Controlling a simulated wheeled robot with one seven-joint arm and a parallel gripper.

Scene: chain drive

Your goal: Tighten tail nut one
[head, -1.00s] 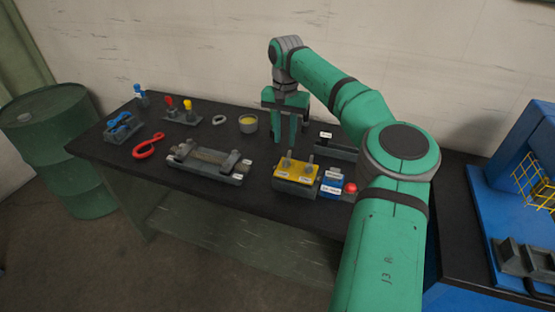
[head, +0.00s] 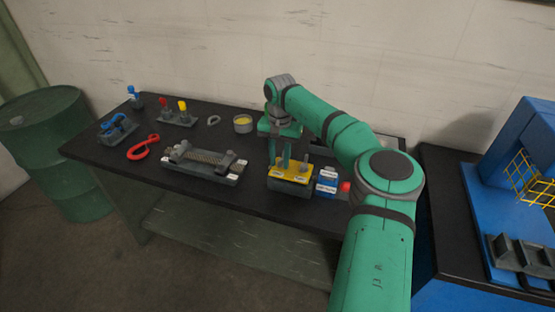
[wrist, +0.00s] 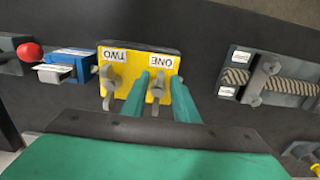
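A yellow-topped block (head: 290,174) stands near the front of the black bench and carries two grey wing nuts on upright studs. In the wrist view the labels on the yellow top (wrist: 136,66) read ONE and TWO. Tail nut one (wrist: 157,88) is beside the ONE label, and tail nut two (wrist: 110,84) is beside TWO on the left. My gripper (wrist: 161,92) is open, with its green fingers apart and tail nut one seen between them. In the head view my gripper (head: 279,155) hangs over the left end of the block. Contact cannot be told.
A grey fixture with a chain (head: 205,160) lies to the left.

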